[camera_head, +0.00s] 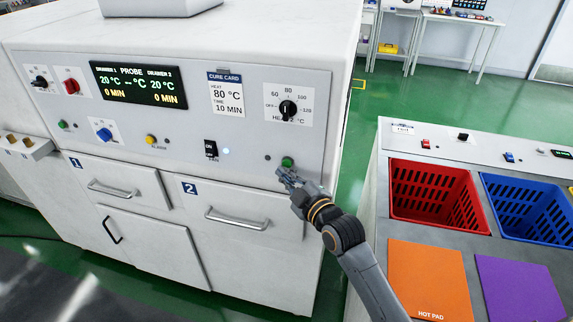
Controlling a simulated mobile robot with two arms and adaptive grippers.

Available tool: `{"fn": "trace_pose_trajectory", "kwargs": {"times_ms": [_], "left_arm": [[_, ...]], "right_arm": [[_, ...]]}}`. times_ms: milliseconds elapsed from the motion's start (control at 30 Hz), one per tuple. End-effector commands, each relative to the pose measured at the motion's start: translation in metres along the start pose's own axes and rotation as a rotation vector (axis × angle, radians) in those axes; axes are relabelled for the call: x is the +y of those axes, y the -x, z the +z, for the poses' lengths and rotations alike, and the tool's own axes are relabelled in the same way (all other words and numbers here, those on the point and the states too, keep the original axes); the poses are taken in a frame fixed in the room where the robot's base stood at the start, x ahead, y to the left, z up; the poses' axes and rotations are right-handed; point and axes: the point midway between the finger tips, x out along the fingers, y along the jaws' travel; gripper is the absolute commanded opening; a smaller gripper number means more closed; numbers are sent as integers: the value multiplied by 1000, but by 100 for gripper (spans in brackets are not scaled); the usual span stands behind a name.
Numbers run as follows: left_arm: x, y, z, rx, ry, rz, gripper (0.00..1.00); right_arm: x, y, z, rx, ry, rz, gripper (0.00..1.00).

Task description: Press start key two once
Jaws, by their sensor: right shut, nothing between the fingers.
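A white cabinet (250,90) with a control panel fills the left and middle of the head view. Its drawers are marked 1 (120,180) and 2 (255,210). A green key (287,162) sits on the panel's right side, above the drawer marked 2. Another green key (62,124) sits at the panel's left, above the drawer marked 1. My right gripper (283,174) is shut and empty, its fingertips just below the right green key. I cannot tell whether they touch it. My left gripper is not in view.
The display (138,84) reads 20 °C for both drawers and 0 MIN. A heat dial (288,109) is above the right green key. At right, a bench holds a red basket (440,222), a blue basket (550,240) and an orange hot pad (430,280).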

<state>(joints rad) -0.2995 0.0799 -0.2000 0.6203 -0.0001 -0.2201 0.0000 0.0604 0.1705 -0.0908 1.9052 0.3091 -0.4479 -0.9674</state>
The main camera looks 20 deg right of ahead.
Motion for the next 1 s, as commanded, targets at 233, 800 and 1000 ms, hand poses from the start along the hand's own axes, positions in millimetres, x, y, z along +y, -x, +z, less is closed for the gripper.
{"fn": "trace_pose_trajectory", "kwargs": {"times_ms": [233,800,1000], "left_arm": [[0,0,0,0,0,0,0],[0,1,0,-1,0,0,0],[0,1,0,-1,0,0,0]], "right_arm": [[0,0,0,0,0,0,0],[4,-6,4,0,0,0,0],[5,-6,4,0,0,0,0]]}}
